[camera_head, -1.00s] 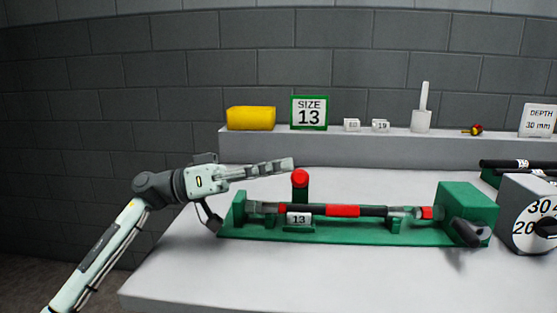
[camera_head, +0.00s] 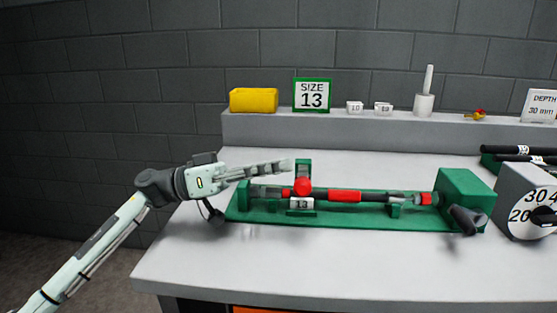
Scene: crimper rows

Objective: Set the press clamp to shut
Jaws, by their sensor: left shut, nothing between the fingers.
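The green press (camera_head: 333,219) lies along the table. Its clamp has a green post (camera_head: 303,168) near the press's left part and a red ball knob (camera_head: 302,187). The knob sits low, in front of the post and just above the white "13" tag (camera_head: 301,204). A dark rod with red bands (camera_head: 345,196) lies along the press. My left gripper (camera_head: 285,166) is shut and empty, its fingers pointing right. Its tips are just left of the post's top and above the knob; I cannot tell whether they touch. My right gripper is not in view.
A green block with a dark crank handle (camera_head: 468,219) ends the press at right, beside a numbered dial box (camera_head: 527,205). A back ledge (camera_head: 370,132) holds a yellow block (camera_head: 253,100), a "SIZE 13" sign (camera_head: 312,95) and small items. The front table is clear.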

